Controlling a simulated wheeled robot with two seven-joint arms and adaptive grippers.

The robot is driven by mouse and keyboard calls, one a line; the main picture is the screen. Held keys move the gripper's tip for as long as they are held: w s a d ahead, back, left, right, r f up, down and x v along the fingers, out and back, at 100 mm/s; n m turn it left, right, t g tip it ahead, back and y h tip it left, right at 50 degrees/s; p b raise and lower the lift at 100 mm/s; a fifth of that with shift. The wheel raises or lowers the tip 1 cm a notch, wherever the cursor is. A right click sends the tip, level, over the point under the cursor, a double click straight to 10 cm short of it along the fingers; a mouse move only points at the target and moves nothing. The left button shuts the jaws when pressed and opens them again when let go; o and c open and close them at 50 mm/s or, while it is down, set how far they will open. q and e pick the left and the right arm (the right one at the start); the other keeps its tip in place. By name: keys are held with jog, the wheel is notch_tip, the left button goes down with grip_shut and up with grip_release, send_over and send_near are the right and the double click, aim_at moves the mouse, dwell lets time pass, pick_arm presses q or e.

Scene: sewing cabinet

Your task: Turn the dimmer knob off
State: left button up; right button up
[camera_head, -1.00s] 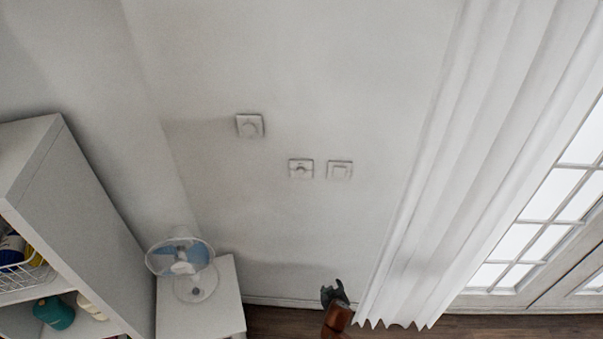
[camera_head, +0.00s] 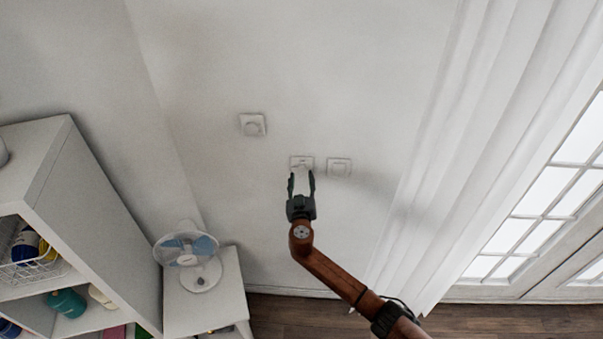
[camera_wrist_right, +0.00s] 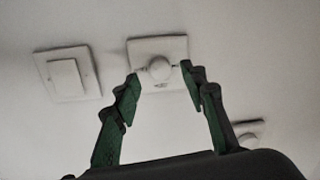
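A white wall plate (camera_head: 301,161) is the middle one of three on the wall, partly hidden by my right gripper in the head view. The right wrist view shows a round white knob (camera_wrist_right: 160,69) at its centre, with small marks at its sides and below it. My right gripper (camera_head: 301,176) is open in front of this plate. In the right wrist view, its green fingertips (camera_wrist_right: 160,79) stand apart on either side of the knob. I cannot tell whether they touch it. My left gripper is not in view.
A square switch (camera_head: 339,168) sits close to the right, and another plate with a round knob (camera_head: 252,125) is up to the left. A fan (camera_head: 200,272) stands on a white cabinet (camera_head: 228,296). A white curtain (camera_head: 470,130) hangs at the right.

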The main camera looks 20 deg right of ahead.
aim_at(301, 168)
jog(key=shift+x, duration=1.35)
jog(key=shift+c, duration=0.3)
grip_shut()
